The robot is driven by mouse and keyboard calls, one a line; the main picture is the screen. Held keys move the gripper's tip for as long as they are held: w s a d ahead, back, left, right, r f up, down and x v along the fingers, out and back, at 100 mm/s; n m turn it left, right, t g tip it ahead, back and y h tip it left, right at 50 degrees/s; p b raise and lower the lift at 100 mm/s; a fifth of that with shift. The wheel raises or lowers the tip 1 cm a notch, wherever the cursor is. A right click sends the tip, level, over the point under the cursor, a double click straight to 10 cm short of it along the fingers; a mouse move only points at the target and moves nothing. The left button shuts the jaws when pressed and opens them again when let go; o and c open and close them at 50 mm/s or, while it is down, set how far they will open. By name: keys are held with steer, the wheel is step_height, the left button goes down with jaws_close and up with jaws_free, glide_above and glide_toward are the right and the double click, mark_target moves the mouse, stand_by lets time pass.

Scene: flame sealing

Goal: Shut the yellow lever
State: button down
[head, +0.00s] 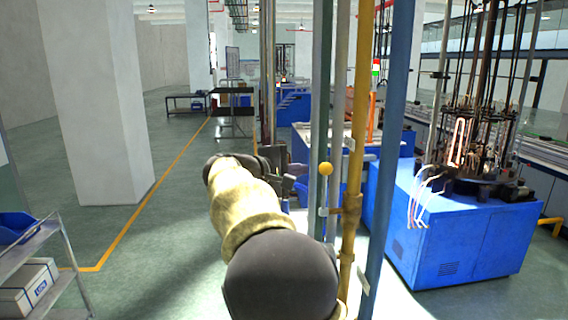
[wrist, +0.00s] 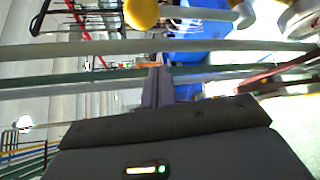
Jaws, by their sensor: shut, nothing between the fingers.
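The yellow lever has a round yellow knob (head: 325,168), which stands up beside the yellow vertical pipe (head: 354,150). A thin grey rod runs down from the knob to a fitting on that pipe. The knob also shows at the top edge of the wrist view (wrist: 141,12), with its pale rod running right to a bend. My gripper (head: 290,181) is left of the knob in the head view, apart from it as far as I can see. In the wrist view its fingers (wrist: 157,86) are together and empty, below the knob.
A green-grey pipe (head: 321,90) and a blue pipe (head: 392,140) stand close around the lever. A blue machine (head: 465,235) with rods and hoses is on the right. A metal cart (head: 50,260) is at the lower left. Open floor lies left of my arm.

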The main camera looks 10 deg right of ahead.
mark_target(325, 190)
steer(key=s+d+p, duration=0.1)
steer(key=s+d+r+p, duration=0.1)
steer(key=shift+s+d, duration=0.25)
steer(key=shift+d, duration=0.1)
steer(key=shift+a+f+b, duration=0.1)
steer(key=shift+f+b, duration=0.05)
steer(key=shift+b, duration=0.45)
